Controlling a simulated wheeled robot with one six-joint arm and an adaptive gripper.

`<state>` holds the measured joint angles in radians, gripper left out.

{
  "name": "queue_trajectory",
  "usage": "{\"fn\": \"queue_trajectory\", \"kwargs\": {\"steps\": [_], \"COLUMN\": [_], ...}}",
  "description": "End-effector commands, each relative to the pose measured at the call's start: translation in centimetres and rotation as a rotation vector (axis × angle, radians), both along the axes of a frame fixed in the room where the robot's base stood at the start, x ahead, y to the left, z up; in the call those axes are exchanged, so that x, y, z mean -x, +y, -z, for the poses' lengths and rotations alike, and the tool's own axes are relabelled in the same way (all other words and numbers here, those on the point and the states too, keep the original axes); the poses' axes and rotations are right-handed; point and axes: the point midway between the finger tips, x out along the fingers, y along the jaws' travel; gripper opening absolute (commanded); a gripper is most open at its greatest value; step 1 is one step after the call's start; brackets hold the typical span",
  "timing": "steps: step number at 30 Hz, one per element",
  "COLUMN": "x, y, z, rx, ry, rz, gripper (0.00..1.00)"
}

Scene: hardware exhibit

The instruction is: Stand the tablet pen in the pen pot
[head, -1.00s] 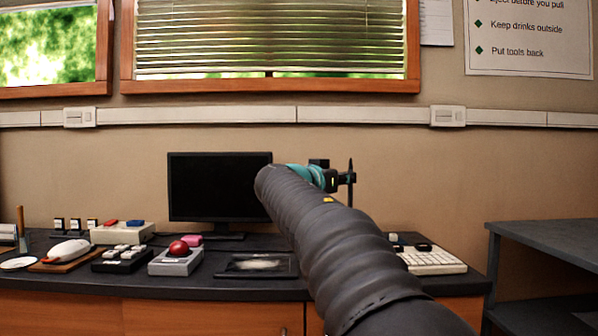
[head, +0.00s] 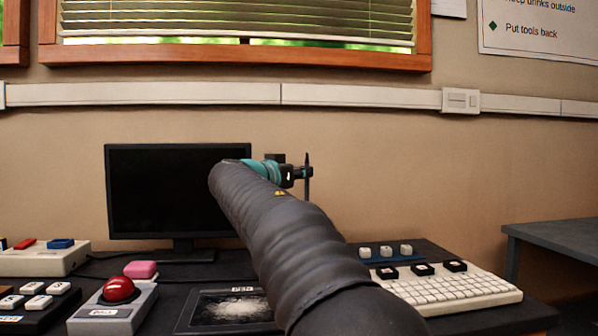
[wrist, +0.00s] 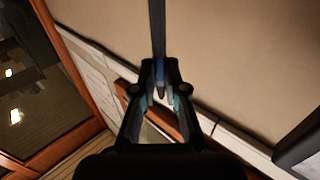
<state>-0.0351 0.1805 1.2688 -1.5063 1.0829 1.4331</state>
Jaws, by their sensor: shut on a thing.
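The dark, slim tablet pen (head: 308,191) is upright in my gripper (head: 300,173), high in front of the wall and right of the monitor. In the wrist view, the pen (wrist: 157,28) runs up from between the fingertips of my gripper (wrist: 160,80), which is shut on it. A dark drawing tablet (head: 228,311) with a pale smudge and a small label lies on the desk left of my arm. I cannot make out the pen pot in either view; my arm hides part of the desk.
A black monitor (head: 165,192) stands at the back. A white keyboard (head: 445,290) lies right of my arm, with loose key switches near it. A grey table (head: 560,238) stands at right.

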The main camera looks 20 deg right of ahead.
Motion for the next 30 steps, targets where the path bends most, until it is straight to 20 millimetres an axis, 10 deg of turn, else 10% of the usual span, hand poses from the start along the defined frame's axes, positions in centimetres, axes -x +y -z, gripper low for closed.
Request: {"fn": "queue_trajectory", "kwargs": {"steps": [30], "x": [0.0], "y": [-0.1], "z": [7.1], "rx": [-0.001], "ry": [-0.001], "rz": [0.001], "gripper": [0.0]}}
